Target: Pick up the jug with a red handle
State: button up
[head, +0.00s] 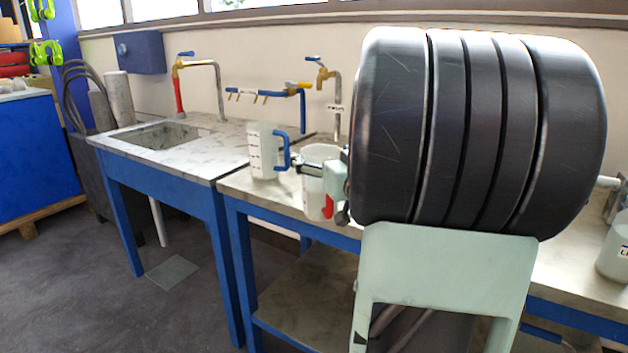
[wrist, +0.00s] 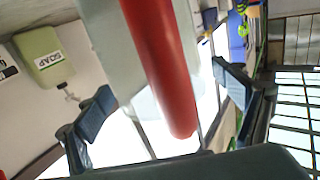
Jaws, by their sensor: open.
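The jug with a red handle (head: 318,153) is a pale vessel on the worktop in the head view, partly hidden by my arm parts. Its red handle (head: 328,207) shows low beside them. In the wrist view the red handle (wrist: 165,70) runs down the middle, with the pale jug body (wrist: 90,32) behind it. My gripper (wrist: 162,100) is open, with one dark finger on each side of the handle. Gaps show between both fingers and the handle. In the head view the fingers are small and partly hidden.
A clear jug with a blue handle (head: 262,152) stands just left on the same worktop (head: 236,181). A sink (head: 160,136) and taps (head: 216,80) lie farther left. Another pale vessel (head: 615,250) stands at the right edge. A soap dispenser (wrist: 43,57) shows in the wrist view.

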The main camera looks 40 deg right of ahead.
jog(key=shift+s, duration=0.1)
jog(key=shift+r, duration=0.1)
jog(key=c, duration=2.2)
